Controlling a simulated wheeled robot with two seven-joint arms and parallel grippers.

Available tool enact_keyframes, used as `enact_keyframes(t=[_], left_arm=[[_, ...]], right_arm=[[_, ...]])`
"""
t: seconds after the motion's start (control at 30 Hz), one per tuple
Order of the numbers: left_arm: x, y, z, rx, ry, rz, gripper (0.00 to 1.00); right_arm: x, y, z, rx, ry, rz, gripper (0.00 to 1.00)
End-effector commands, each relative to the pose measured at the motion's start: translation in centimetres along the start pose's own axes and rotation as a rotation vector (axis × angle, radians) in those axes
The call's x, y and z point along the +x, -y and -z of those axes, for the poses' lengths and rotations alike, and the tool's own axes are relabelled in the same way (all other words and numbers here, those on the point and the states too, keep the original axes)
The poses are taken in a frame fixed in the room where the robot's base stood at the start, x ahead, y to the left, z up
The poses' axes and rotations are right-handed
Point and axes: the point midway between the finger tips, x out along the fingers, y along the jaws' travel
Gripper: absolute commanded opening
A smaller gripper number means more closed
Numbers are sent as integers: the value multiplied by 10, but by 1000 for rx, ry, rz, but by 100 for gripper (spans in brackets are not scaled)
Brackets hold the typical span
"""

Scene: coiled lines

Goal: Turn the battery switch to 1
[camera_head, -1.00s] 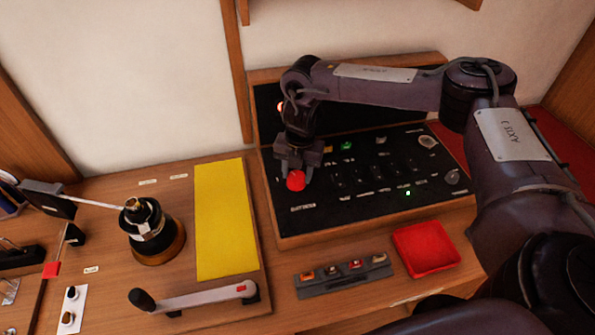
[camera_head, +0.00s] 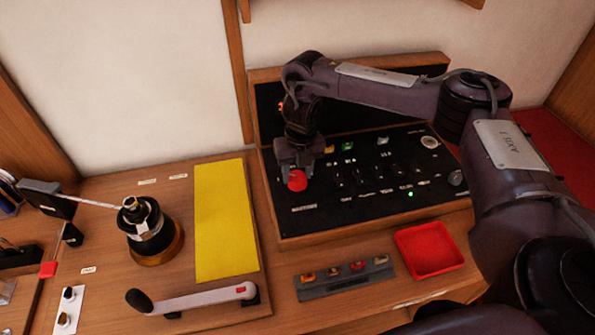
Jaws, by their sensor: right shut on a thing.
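The battery switch is a red round knob (camera_head: 297,180) at the left end of the black switch panel (camera_head: 340,209), above a white label that seems to read BATTERY. My right gripper (camera_head: 296,170) points down from above and is shut on the red knob. Its fingers hide the upper part of the knob and any position marks there. I cannot tell which number the switch points to. My left gripper is not in view.
Small switches and a lit green lamp (camera_head: 411,194) lie right of the knob. In front are a grey fuse strip (camera_head: 346,281) and a red tray (camera_head: 430,249). To the left are a yellow sheet (camera_head: 222,220), a winch (camera_head: 150,230) and its handle (camera_head: 195,300).

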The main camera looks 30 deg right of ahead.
Motion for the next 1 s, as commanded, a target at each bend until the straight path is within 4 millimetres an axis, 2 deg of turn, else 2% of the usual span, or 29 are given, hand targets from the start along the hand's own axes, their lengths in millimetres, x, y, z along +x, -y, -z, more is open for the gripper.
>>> enact_keyframes(t=[0.37, 0.4, 0.53, 0.83, 1.0], left_arm=[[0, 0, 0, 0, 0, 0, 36], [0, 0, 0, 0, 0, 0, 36], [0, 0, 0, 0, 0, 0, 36], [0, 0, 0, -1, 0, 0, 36], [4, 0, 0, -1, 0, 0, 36]], right_arm=[[-1, 0, -1, -7, 2, -1, 20], [-1, 0, -1, -7, 2, -1, 47], [-1, 0, 0, -7, 1, -1, 64], [-2, 0, 0, -6, 1, 0, 65], [-20, -1, -2, -6, 5, -1, 65]])
